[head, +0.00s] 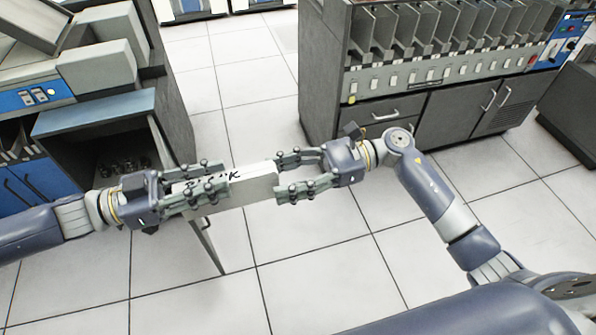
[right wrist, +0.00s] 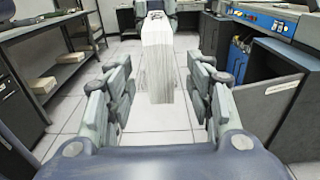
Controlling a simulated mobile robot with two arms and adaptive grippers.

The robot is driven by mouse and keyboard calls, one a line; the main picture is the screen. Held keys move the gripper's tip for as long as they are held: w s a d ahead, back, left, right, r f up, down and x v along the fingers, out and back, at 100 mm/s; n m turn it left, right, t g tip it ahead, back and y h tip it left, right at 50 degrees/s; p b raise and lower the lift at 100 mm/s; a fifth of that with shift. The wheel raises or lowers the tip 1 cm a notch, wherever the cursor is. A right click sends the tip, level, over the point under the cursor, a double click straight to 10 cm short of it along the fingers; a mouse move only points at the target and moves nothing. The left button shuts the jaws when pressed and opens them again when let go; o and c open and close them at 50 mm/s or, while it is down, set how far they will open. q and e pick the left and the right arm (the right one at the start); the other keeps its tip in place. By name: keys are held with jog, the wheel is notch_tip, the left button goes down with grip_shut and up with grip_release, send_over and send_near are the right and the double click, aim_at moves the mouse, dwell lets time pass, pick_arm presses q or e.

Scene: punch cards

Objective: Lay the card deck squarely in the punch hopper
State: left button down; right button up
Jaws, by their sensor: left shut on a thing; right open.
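The card deck (head: 255,184) is a long white block with dark handwriting on its top edge. My left gripper (head: 214,180) is shut on its left end and holds it in the air above the floor. My right gripper (head: 289,174) is open, its fingers on either side of the deck's right end. In the right wrist view the deck (right wrist: 158,65) stands between the open fingers (right wrist: 160,95) with gaps on both sides. I cannot make out the punch hopper for certain; a grey machine with a blue panel (head: 38,95) stands at the upper left.
A sorter with a row of grey pockets (head: 440,45) on a cabinet stands at the upper right. An open cabinet door (head: 208,245) hangs below the deck. Shelves with pale boxes (right wrist: 40,85) show in the right wrist view. The tiled floor (head: 320,275) is clear in front.

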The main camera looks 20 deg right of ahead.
aim_at(239, 190)
pick_arm(q)
jog(key=shift+r, duration=0.1)
pick_arm(e)
jog(key=a, duration=0.9)
jog(key=shift+s+f, duration=0.1)
jog(key=shift+f, duration=0.1)
jog(key=shift+c, duration=0.3)
grip_shut()
pick_arm(q)
jog(key=c, duration=1.3)
grip_release()
